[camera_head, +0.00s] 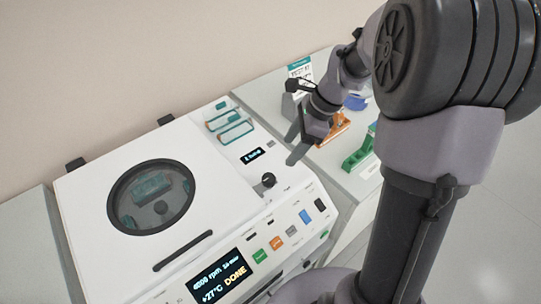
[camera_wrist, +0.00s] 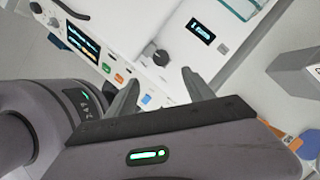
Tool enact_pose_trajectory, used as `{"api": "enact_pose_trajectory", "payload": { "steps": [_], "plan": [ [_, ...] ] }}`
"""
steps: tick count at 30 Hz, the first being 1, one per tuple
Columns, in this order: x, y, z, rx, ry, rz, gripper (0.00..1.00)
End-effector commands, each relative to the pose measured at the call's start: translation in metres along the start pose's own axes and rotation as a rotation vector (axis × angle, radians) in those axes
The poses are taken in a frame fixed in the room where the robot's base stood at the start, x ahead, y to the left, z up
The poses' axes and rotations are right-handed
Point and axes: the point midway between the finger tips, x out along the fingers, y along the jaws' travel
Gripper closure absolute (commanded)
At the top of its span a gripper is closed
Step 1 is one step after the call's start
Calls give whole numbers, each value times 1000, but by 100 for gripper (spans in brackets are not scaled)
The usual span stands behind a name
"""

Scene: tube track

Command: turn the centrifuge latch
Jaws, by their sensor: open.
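The white centrifuge (camera_head: 105,190) stands on the bench at left, its lid with a round dark-rimmed window down. Its display (camera_head: 222,282) reads 4000 rpm and DONE. A black knob (camera_head: 268,180), which looks like the latch, sits on the right part of its top. In the wrist view the knob (camera_wrist: 160,57) lies just beyond and between my fingertips, apart from them. My gripper (camera_head: 293,147) is open and empty, up and to the right of the knob in the head view. Both fingers of my gripper (camera_wrist: 161,78) show in the wrist view.
Coloured buttons (camera_head: 276,243) line the centrifuge's front panel. Teal-edged trays (camera_head: 235,132) and a small screen (camera_head: 252,156) lie behind the knob. Orange (camera_head: 335,128) and green (camera_head: 358,152) racks and a grey sign stand (camera_head: 299,80) are on the right bench. My arm hides part of it.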

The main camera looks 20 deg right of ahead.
Motion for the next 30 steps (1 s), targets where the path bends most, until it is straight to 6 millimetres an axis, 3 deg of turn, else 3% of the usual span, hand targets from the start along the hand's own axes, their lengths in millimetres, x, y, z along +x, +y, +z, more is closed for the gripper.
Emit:
{"api": "enact_pose_trajectory", "payload": {
  "steps": [1, 6, 13, 18, 26, 30],
  "plan": [
    [20, 1, -2, -2, 0, 5, 39],
    [74, 2, -2, -3, 1, 5, 39],
    [127, 1, -2, -4, 2, 2, 39],
    [142, 1, -1, -4, 2, 1, 39],
    [142, 1, -1, -4, 2, 0, 39],
    [142, 1, -1, -4, 2, 0, 67]
  ]
}}
